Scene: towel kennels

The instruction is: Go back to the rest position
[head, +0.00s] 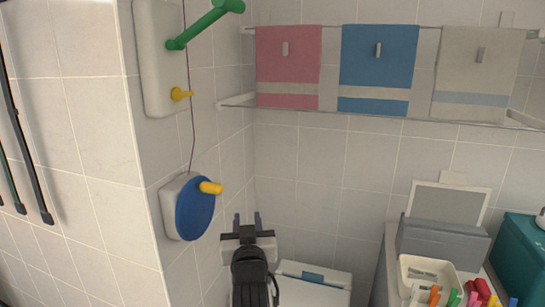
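My gripper (247,219) shows at the bottom centre of the head view, pointing up and away. Its two dark fingers stand apart with nothing visible between them. It is in front of the tiled wall, to the right of a blue disc (194,210) with a yellow handle (211,188). It appears clear of the disc. A white lidded box (315,284) with a blue patch is low and to the right of my gripper.
A pink towel (288,62), a blue towel (378,55) and a grey towel (478,65) hang on the back wall rack. A green lever (205,27) juts from a white wall panel (157,70). A cream tray (411,272) of colourful items stands right, beside a teal box (518,255).

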